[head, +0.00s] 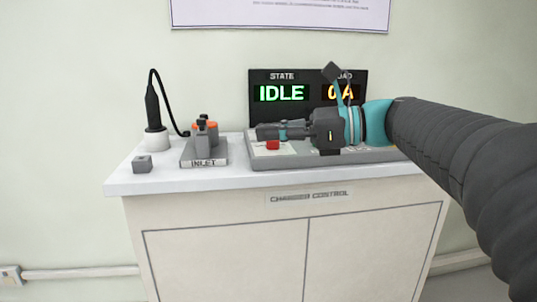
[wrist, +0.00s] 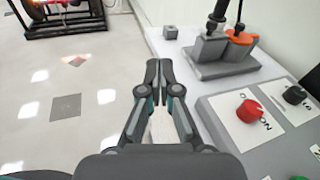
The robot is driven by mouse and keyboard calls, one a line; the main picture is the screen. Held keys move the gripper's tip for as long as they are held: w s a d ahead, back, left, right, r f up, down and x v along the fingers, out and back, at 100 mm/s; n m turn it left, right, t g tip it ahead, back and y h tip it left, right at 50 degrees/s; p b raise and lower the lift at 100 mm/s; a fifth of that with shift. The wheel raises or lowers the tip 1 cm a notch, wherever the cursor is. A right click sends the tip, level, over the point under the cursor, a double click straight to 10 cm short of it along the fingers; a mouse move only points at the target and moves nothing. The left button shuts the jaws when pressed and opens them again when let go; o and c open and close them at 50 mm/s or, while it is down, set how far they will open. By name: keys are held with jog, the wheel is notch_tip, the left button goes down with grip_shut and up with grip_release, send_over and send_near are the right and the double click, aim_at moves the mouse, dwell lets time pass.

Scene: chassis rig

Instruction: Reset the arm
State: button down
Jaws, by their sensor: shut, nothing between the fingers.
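My gripper (head: 262,133) is at the end of my arm, which reaches in from the right in the head view. It is pointed left above the grey control panel (head: 345,158). In the wrist view my gripper (wrist: 158,72) has its two fingers together, with nothing between the tips. The red knob (head: 272,145) sits on a white plate just below the fingers in the head view. The red knob also shows in the wrist view (wrist: 249,110), to the right of the fingers and apart from them. My gripper and arm hide part of the panel.
The display (head: 282,92) reads IDLE; my arm partly covers its right-hand reading. An inlet block (head: 204,152), a black plug in a white holder (head: 156,139) and a small grey cube (head: 142,163) stand on the counter's left. A framed rig (wrist: 65,18) stands on the floor beyond.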

jog(key=s+d+f+n+t+h, duration=0.1)
jog(key=d+f+n+h, duration=0.25)
jog(key=f, duration=0.55)
jog(key=s+d+f+n+h, duration=0.1)
jog(key=d+f+n+h, duration=0.3)
jog(key=f, duration=0.6)
jog(key=s+d+f+n+h, duration=0.2)
jog(key=s+f+n+h, duration=0.1)
jog(key=s, duration=0.2)
jog(key=s+d+f+n+t+h, duration=0.1)
jog(key=s+d+f+n+h, duration=0.2)
jog(key=s+n, duration=0.1)
jog(key=s+d+f+n+h+p, duration=0.1)
jog(key=s+d+f+n+h, duration=0.2)
jog(key=s, duration=0.4)
jog(key=shift+f+n+t, duration=0.15)
jog(key=shift+n+t, duration=0.25)
jog(key=shift+n, duration=0.15)
